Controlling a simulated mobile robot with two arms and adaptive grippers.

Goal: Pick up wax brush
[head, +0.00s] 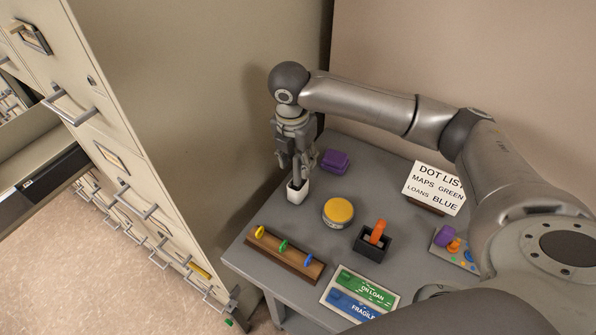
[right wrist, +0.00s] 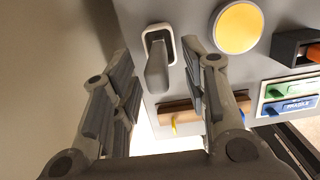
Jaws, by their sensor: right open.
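A white cup (head: 296,195) stands near the far left edge of the grey table. In the right wrist view, a grey handle (right wrist: 157,72) stands in this white cup (right wrist: 171,33); I take it to be the wax brush, but its bristles are hidden. My right gripper (head: 297,180) points down right over the cup and hides most of the handle in the head view. In the right wrist view my right gripper (right wrist: 166,66) is open, with one finger on each side of the handle and gaps visible. My left gripper is not in view.
A yellow tin (head: 338,211), purple block (head: 335,162), dark holder with orange handle (head: 373,243), wooden rack (head: 285,256), label tray (head: 360,294) and sign (head: 434,187) share the table (head: 300,225). A filing cabinet (head: 190,120) rises close at left, one drawer open.

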